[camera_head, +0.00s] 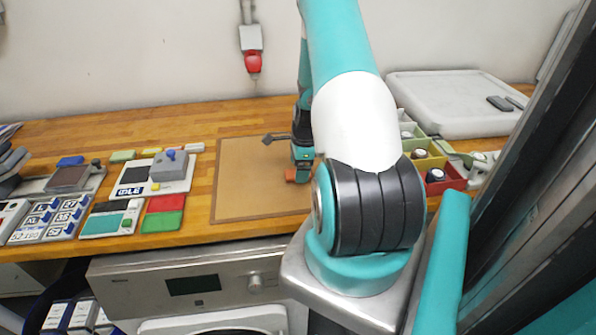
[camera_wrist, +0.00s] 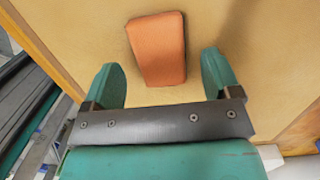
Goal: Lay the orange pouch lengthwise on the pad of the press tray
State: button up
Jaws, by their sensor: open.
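The orange pouch (camera_wrist: 157,42) lies flat on a tan mat, its long side running roughly away from my gripper in the wrist view. In the head view only a small orange part (camera_head: 291,175) shows beside my gripper. My gripper (camera_wrist: 162,62) is open, with one green finger on each side of the pouch's near end and a gap on both sides. In the head view my gripper (camera_head: 301,172) is low over the mat. A white tray (camera_head: 132,190) marked IDLE, with a dark pad and a grey block with a blue knob, is left of the mat; it looks like the press tray.
The tan mat (camera_head: 240,185) is otherwise bare. Red and green blocks (camera_head: 163,212), a teal-and-white device (camera_head: 108,220) and another dark-padded tray (camera_head: 70,178) crowd the left. Several coloured bins (camera_head: 448,178) and a large pale case lid (camera_head: 450,100) stand right of my arm.

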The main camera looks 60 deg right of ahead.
jog(key=shift+w+f, duration=0.1)
jog(key=shift+f, duration=0.8)
jog(key=shift+c, duration=0.2)
jog(key=c, duration=1)
jog(key=shift+c, duration=0.2)
jog(key=shift+r, duration=0.15)
